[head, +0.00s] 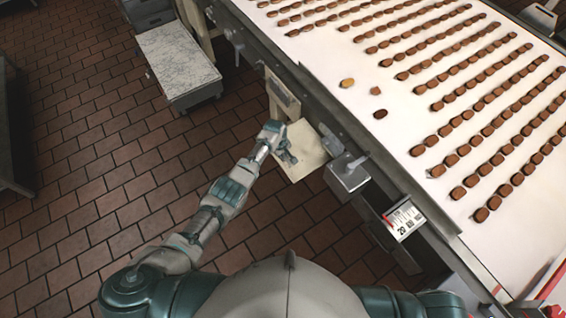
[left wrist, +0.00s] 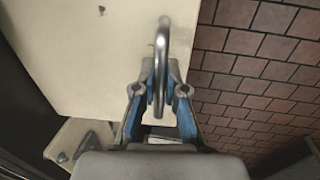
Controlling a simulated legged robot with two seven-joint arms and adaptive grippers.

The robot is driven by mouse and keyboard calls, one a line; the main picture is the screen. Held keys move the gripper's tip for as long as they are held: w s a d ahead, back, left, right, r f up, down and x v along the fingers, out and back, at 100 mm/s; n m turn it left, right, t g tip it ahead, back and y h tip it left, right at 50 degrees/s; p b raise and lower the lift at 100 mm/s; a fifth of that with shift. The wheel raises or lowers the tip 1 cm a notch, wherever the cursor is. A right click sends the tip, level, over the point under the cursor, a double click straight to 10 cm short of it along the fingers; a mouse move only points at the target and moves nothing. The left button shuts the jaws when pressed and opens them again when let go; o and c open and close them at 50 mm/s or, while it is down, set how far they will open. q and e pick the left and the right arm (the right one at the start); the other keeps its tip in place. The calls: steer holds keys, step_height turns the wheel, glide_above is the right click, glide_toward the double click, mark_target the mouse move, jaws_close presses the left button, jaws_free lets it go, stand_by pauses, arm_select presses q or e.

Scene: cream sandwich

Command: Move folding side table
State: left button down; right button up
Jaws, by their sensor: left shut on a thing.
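The folding side table (head: 306,146) is a cream panel at the side of the long conveyor, and it looks roughly level. In the left wrist view its cream top (left wrist: 90,50) fills the upper left, with a curved metal handle (left wrist: 163,40) near its right edge. My left gripper (head: 289,156) is at the panel's left side, over the handle. In the left wrist view its fingers (left wrist: 161,75) are closed around the handle bar. The gripper covers the handle in the head view. My right gripper is not in view.
The white conveyor (head: 400,110) with rows of brown sandwich biscuits runs along the right. A grey box (head: 348,174) and a drawer-like unit with a numbered label (head: 404,219) stand beside the panel. A marble-topped cabinet (head: 178,62) stands at upper left. Brick floor (head: 90,150) is open at left.

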arm_select(q)
steer(key=shift+d+r, duration=0.25)
steer(key=shift+r, duration=0.55)
steer(key=shift+w+r, duration=0.1)
steer(key=shift+w, duration=0.05)
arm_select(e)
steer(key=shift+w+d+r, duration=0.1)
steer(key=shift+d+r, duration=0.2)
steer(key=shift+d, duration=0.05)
arm_select(q)
steer(key=shift+r, duration=0.1)
steer(key=c, duration=1.2)
jaws_free()
steer(key=shift+w, duration=0.1)
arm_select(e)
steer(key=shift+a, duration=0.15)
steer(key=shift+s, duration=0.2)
